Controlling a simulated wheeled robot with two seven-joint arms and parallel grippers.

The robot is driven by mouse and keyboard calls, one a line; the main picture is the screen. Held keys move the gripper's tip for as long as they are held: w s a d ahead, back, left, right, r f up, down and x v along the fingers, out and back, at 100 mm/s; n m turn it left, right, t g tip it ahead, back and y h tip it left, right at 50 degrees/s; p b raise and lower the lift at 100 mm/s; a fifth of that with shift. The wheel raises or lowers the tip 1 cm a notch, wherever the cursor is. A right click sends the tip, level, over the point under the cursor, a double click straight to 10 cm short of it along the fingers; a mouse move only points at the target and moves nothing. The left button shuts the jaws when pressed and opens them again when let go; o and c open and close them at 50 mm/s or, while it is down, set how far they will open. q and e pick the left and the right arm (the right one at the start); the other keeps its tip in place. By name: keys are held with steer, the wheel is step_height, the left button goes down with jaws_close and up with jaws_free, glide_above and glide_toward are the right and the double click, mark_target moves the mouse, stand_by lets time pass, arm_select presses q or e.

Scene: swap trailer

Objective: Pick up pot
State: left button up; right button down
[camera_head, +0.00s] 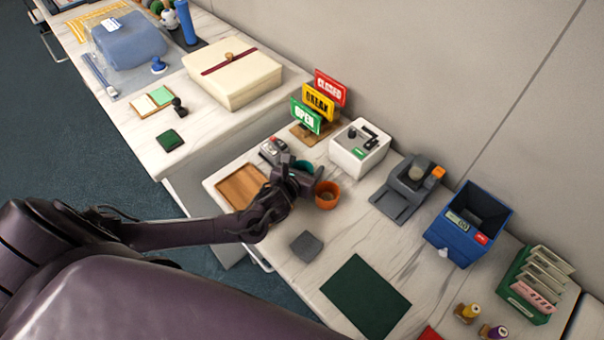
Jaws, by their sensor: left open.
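A small orange-brown pot (327,196) stands upright on the white marbled counter, right of the middle of the picture. My left gripper (312,180) is open just to the left of the pot, at the end of the dark arm from the left. I cannot tell whether its fingers touch the pot. A teal round thing (304,166) sits partly hidden behind the gripper. My right gripper is not in view.
A wooden tray (238,188) lies left of the gripper. A white box (360,146), a grey device (408,190) and a blue bin (452,241) stand behind and right. A grey block (306,246) and green mat (368,297) lie in front. Coloured signs (318,101) stand behind.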

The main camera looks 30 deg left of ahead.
arm_select(q)
steer(key=c, duration=0.8)
steer(key=shift+o, duration=0.2)
steer(key=shift+r, duration=0.2)
